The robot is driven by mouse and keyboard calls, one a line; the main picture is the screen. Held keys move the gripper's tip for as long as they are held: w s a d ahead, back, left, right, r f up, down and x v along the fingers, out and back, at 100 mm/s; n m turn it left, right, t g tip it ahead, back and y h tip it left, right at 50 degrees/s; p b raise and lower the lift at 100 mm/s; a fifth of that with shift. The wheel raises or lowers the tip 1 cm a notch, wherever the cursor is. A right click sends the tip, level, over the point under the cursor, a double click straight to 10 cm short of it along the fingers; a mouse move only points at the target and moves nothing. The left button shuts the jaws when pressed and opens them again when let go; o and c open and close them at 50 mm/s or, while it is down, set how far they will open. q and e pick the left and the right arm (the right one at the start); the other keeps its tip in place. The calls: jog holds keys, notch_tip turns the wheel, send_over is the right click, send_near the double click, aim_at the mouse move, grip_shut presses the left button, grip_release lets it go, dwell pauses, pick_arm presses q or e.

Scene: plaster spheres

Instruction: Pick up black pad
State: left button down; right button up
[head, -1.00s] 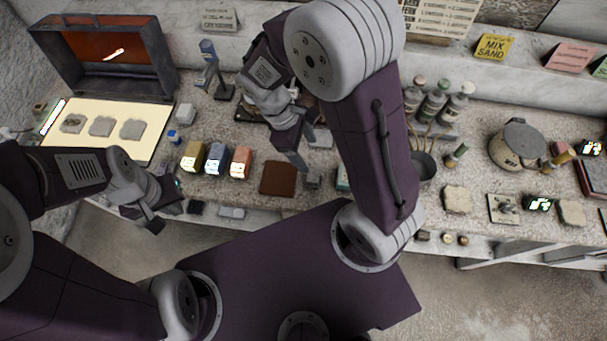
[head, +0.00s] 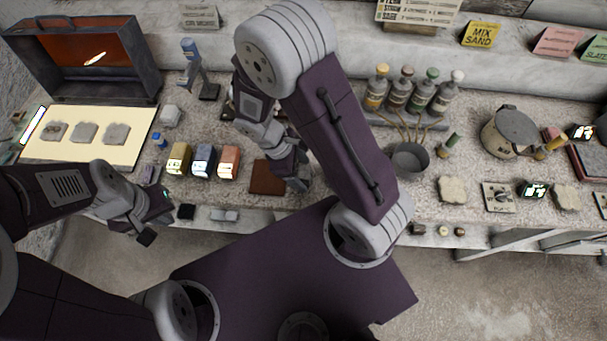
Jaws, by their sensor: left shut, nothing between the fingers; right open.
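A small black pad (head: 186,212) lies on the narrow front ledge of the bench in the head view, left of a small grey item. My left gripper (head: 148,236) is shut and empty, down and to the left of the pad and apart from it. My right gripper (head: 298,182) is open over the front of the bench, just right of a dark brown square (head: 267,178). Its fingers are partly hidden by its own wrist, and nothing shows held in it.
Yellow, blue and orange blocks (head: 203,160) stand behind the ledge. A lit panel (head: 135,148) with plaster pieces lies at the left. Bottles (head: 420,95), a dark bowl (head: 410,160) and a lidded pot (head: 500,140) stand to the right. The floor before the bench is clear.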

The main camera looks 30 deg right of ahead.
jog(key=shift+d+f, duration=0.2)
jog(key=shift+f, duration=0.2)
jog(key=c, duration=1.4)
jog(key=shift+r, duration=0.1)
